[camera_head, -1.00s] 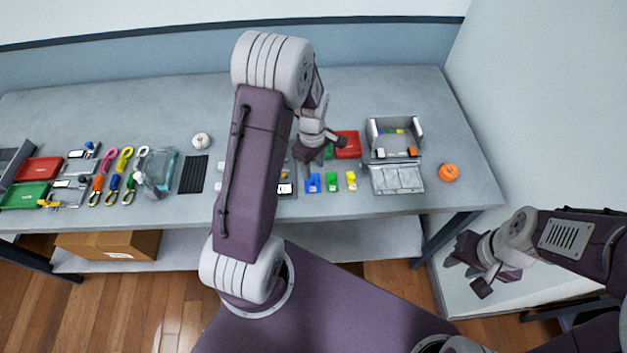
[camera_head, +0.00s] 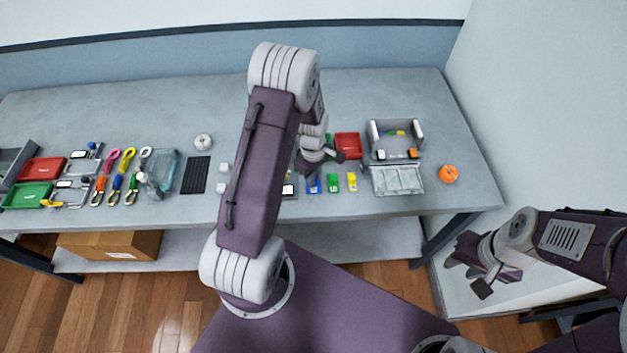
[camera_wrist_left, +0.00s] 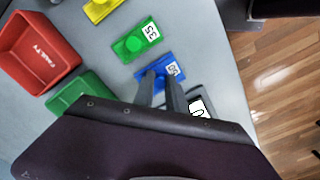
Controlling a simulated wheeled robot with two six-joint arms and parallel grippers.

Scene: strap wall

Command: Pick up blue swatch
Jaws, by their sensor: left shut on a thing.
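The blue swatch (camera_wrist_left: 150,76) lies in the left wrist view with a white number label on one end. It also shows in the head view (camera_head: 314,187), partly under my left gripper. My left gripper (camera_wrist_left: 163,90) reaches down at the blue swatch, its two fingers shut on it. In the head view my left gripper (camera_head: 314,170) is above the front part of the table. The swatch appears at table level; I cannot tell whether it is lifted. My right gripper (camera_head: 470,268) hangs off the table at the right, with its fingers apart and empty.
A green swatch (camera_wrist_left: 137,41) and a yellow swatch (camera_wrist_left: 101,8) lie beside the blue one. A red tray marked FAULTY (camera_wrist_left: 38,52) and a green tray (camera_wrist_left: 80,92) are near.

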